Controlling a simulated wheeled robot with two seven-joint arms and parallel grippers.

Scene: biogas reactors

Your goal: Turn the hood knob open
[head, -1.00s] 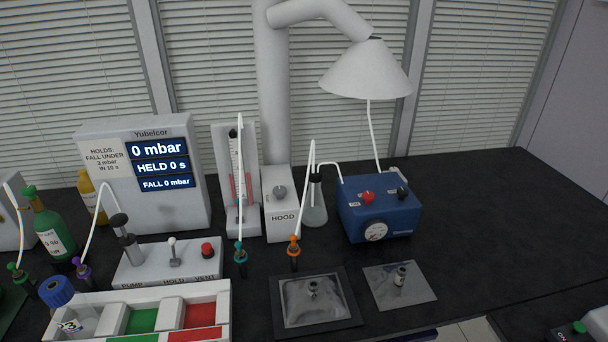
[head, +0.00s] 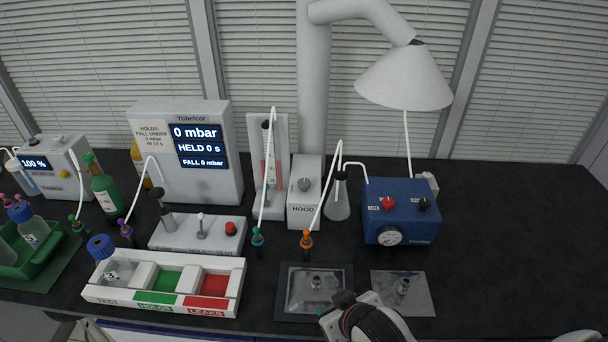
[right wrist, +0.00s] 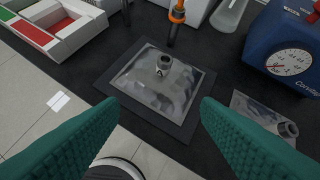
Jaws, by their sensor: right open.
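The hood knob (head: 304,184) is a small grey knob on top of the white box marked HOOD (head: 305,215), below the hood's pipe, in the head view. I cannot tell its turned position. My right arm's end shows at the bottom edge of the head view, in front of the box and to its right. In the right wrist view, the teal fingers of my right gripper (right wrist: 157,105) are wide apart with nothing between them. They are over the bench's front edge, apart from the knob. The left gripper is not seen.
An orange-topped connector (head: 306,242) and white tubes stand before the box. A flask (head: 338,200) and blue pump (head: 400,215) stand to its right. A foil bag on a dark pad (head: 285,305) lies in front. The bench's right side is clear.

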